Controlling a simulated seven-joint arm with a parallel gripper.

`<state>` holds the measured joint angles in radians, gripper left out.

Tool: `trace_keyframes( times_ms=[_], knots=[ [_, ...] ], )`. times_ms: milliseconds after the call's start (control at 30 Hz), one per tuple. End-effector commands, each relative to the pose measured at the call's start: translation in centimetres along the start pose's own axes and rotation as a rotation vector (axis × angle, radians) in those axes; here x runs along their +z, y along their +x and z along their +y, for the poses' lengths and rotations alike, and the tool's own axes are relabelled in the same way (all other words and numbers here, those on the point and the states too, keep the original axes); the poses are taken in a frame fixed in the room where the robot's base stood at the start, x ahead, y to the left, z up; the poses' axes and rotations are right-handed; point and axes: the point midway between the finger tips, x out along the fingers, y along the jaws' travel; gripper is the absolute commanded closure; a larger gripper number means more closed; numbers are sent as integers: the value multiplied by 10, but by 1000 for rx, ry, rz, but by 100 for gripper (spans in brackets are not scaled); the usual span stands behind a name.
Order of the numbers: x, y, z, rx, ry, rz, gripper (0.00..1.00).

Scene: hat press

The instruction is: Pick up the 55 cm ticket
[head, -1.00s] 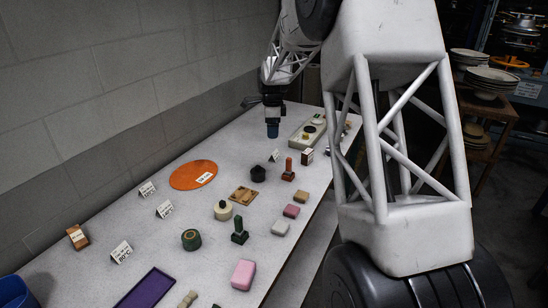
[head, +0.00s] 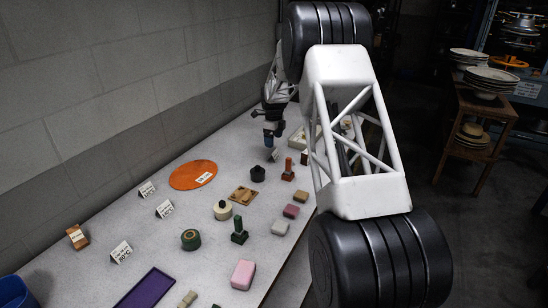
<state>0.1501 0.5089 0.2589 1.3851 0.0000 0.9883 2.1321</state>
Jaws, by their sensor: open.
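A small white ticket (head: 204,178) with dark print lies on the right part of a flat orange disc (head: 184,176). Its print is too small to read surely, so I cannot tell whether it says 55 cm. My gripper (head: 268,141) is farther back, above the table and to the right of the disc, pointing down. Its tip looks blue, and I see nothing held. The gap between its fingers is too small to make out. The ticket is apart from my gripper.
Folded cards (head: 121,253) stand along the wall side. A dark faceted block (head: 257,173), a red stamp (head: 288,169) and a small standing card (head: 274,155) are close to my gripper. A pale tray (head: 311,137) is partly hidden behind my arm.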

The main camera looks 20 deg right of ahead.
Motion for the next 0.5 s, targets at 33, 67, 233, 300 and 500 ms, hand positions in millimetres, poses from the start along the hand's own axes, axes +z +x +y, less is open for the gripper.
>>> trace_keyframes(
  times_ms=[33, 67, 233, 300, 500],
  knots=[
    [0, 0, 0, 0, 0, 0, 11],
    [0, 0, 0, 0, 0, 0, 11],
    [0, 5, 0, 1, -1, 1, 11],
    [0, 10, 0, 1, -1, 1, 11],
    [0, 24, 0, 1, -1, 1, 11]
  ],
)
